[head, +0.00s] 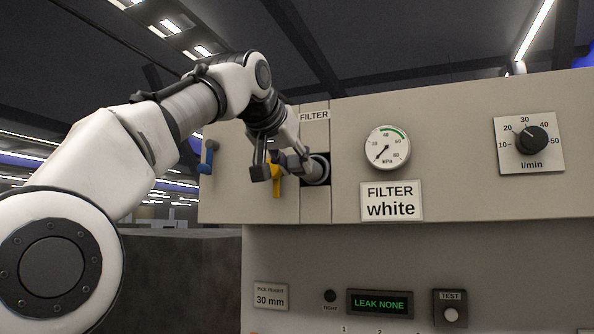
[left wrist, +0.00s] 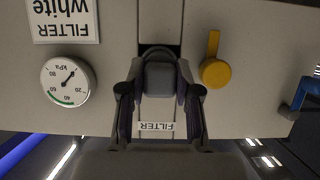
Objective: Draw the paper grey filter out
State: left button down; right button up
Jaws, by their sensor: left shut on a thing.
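The grey filter (head: 317,170) sits in a dark slot (head: 317,205) under the FILTER label, in the front of the beige panel. In the left wrist view, which is upside down, the filter's grey end (left wrist: 159,78) shows between my fingers. My left gripper (head: 291,163) reaches in from the left and is shut on the filter; it also shows in the left wrist view (left wrist: 160,88). The inner part of the filter is hidden in the slot, so I cannot tell how deep it sits. My right gripper is out of view.
A yellow lever (head: 276,186) hangs down close to my left gripper. A blue lever (head: 206,157) is farther left. Right of the slot are a pressure gauge (head: 387,148), a "FILTER white" sign (head: 392,201) and a flow knob (head: 531,140). A display (head: 380,303) reads LEAK NONE.

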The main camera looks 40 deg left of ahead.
pick_arm(q)
jog(key=shift+s+d+b, duration=0.15)
jog(key=shift+s+b, duration=0.3)
jog(key=shift+s, duration=0.1)
jog(key=shift+s+d+b, duration=0.15)
jog(key=shift+s+b, duration=0.25)
jog(key=shift+s, duration=0.25)
jog(key=w+p, duration=0.2)
jog(key=p, duration=0.1)
jog(key=w+r+p, duration=0.1)
jog(key=shift+w+a+p, duration=0.2)
jog(key=shift+a+p, duration=0.1)
jog(key=shift+a, duration=0.1)
jog(key=shift+f, duration=0.15)
